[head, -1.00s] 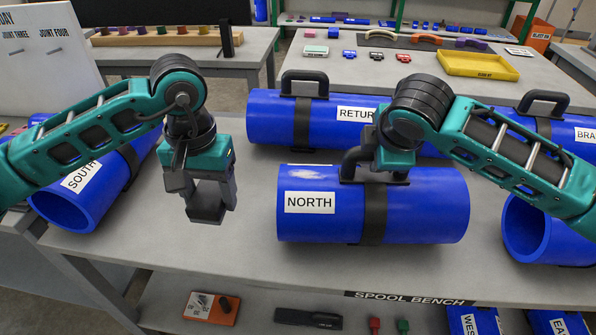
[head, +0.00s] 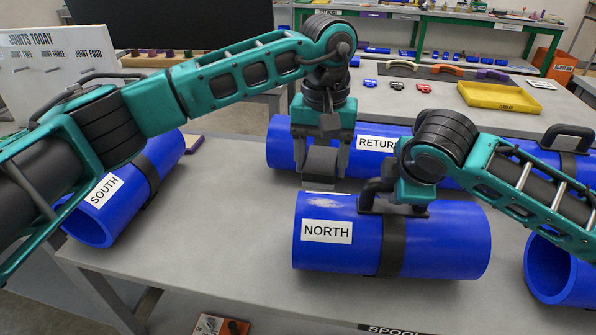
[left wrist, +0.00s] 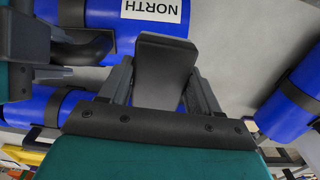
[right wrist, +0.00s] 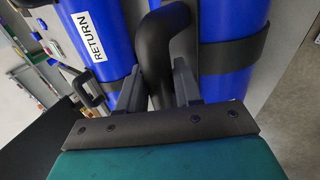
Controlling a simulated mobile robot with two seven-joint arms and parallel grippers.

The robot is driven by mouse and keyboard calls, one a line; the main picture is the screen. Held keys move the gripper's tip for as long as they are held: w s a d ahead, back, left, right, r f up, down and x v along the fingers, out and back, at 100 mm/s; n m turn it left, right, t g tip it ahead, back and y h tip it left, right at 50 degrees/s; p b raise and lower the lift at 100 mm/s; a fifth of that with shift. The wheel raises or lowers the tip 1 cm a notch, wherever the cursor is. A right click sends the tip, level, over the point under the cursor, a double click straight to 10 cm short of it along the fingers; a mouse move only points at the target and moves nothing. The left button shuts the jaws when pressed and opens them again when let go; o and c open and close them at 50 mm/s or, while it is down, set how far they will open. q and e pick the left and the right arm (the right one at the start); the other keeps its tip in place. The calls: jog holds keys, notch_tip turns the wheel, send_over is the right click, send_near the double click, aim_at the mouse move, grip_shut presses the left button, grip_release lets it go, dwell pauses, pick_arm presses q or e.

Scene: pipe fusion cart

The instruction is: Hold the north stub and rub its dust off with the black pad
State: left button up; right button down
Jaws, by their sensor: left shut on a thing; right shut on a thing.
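The north stub (head: 335,260) is a blue pipe piece lying on the bench with a NORTH label, a dark band and a black handle (head: 372,193). A pale dusty patch (head: 345,208) shows on its top left. My right gripper (head: 408,190) is shut on that handle, and the right wrist view shows the handle (right wrist: 158,50) between its fingers. My left gripper (head: 321,165) is shut on the black pad (left wrist: 163,70). The pad is at the stub's far upper edge, near the dust; I cannot tell whether it touches.
The return pipe (head: 280,145) lies just behind the north stub. The south pipe (head: 95,222) lies at the left, and another blue pipe (head: 560,270) at the right. The grey bench (head: 230,240) is bare left of the north stub. A yellow tray (head: 500,97) stands on a table behind.

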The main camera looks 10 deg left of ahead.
pick_arm(q)
send_over(319, 204)
jog(key=shift+f, duration=2.5)
pick_arm(e)
jog(key=shift+s+f, duration=0.15)
jog(key=shift+f, duration=0.25)
pick_arm(q)
jog(key=shift+f, duration=1.2)
